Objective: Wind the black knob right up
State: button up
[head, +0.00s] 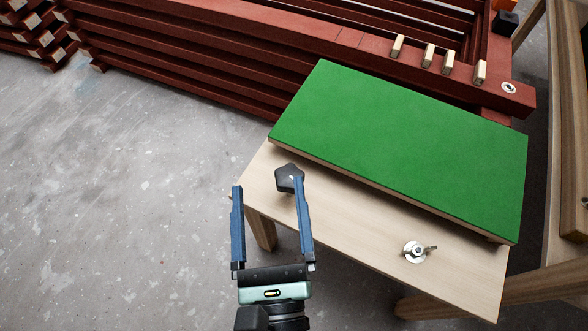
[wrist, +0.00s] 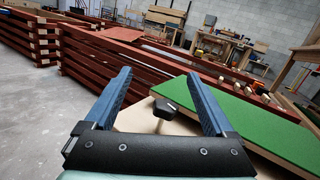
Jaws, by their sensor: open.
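The black knob (head: 289,178) is a lobed knob near the left end of a pale wooden board, beside the green panel. In the wrist view the black knob (wrist: 166,107) sits on a pale stem, between my two fingers as seen from there. My gripper (head: 268,188) is open, with its blue fingers wide apart and nothing held. In the head view the right finger overlaps the knob's lower right edge and hides part of its stem. I cannot tell whether that finger touches it.
The green panel (head: 405,145) lies on the board (head: 350,225) behind the knob. Stacked red battens (head: 190,60) run behind, with several small wooden blocks (head: 429,55) on top. The concrete floor at left is clear.

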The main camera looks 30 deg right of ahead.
aim_at(289, 165)
jog(key=s+d+f+m+g+h+b, duration=0.1)
jog(key=s+f+m+g+b, duration=0.15)
jog(key=f, duration=0.45)
jog(key=shift+m+t, duration=0.25)
jog(key=shift+t, duration=0.2)
jog(key=p+x, duration=0.1)
jog(key=x, duration=0.3)
jog(key=p+x, duration=0.1)
jog(key=x, duration=0.3)
jog(key=p+x, duration=0.1)
jog(key=x, duration=0.3)
jog(key=shift+d+f+p, duration=0.2)
jog(key=shift+d+p, duration=0.15)
jog(key=shift+d, duration=0.05)
jog(key=c, duration=1.4)
jog(key=shift+h, duration=0.3)
